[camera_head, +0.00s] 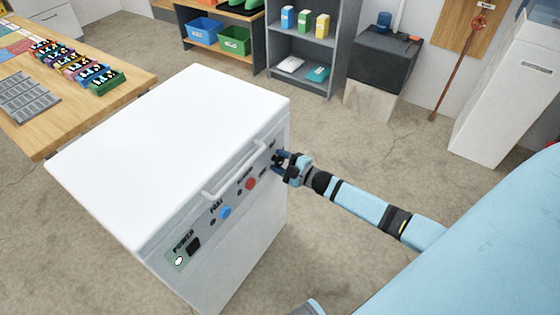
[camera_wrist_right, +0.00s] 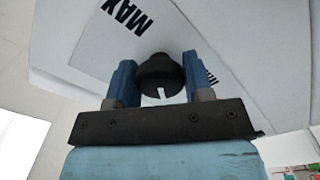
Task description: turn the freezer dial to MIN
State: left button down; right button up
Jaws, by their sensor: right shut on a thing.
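The white freezer (camera_head: 170,140) stands in the middle of the head view, its control panel facing my right arm. My right gripper (camera_head: 280,162) is at the far end of that panel and hides most of the dial there. In the right wrist view the gripper (camera_wrist_right: 158,63) has its two blue fingers on either side of the round black dial (camera_wrist_right: 158,72), shut on it. The dial's white mark points down in that picture. A MAX label (camera_wrist_right: 127,15) shows at upper left; another label (camera_wrist_right: 211,76) is partly hidden by the right finger. My left gripper is not in view.
The panel also has a red knob (camera_head: 250,183), a blue knob (camera_head: 225,212) and a black power switch (camera_head: 194,245). A handle bar (camera_head: 235,172) juts out above them. A wooden table (camera_head: 110,112) stands at left, shelves (camera_head: 310,50) behind. The floor (camera_head: 370,145) right of the freezer is clear.

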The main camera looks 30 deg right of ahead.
jog(key=n+b, duration=0.1)
jog(key=n, duration=0.4)
jog(key=shift+f, duration=0.1)
jog(key=n+b, duration=0.1)
jog(key=n, duration=0.1)
jog(key=shift+n, duration=0.3)
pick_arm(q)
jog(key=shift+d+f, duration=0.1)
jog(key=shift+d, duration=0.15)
pick_arm(e)
jog(key=shift+n, duration=0.6)
jog(key=o, duration=0.9)
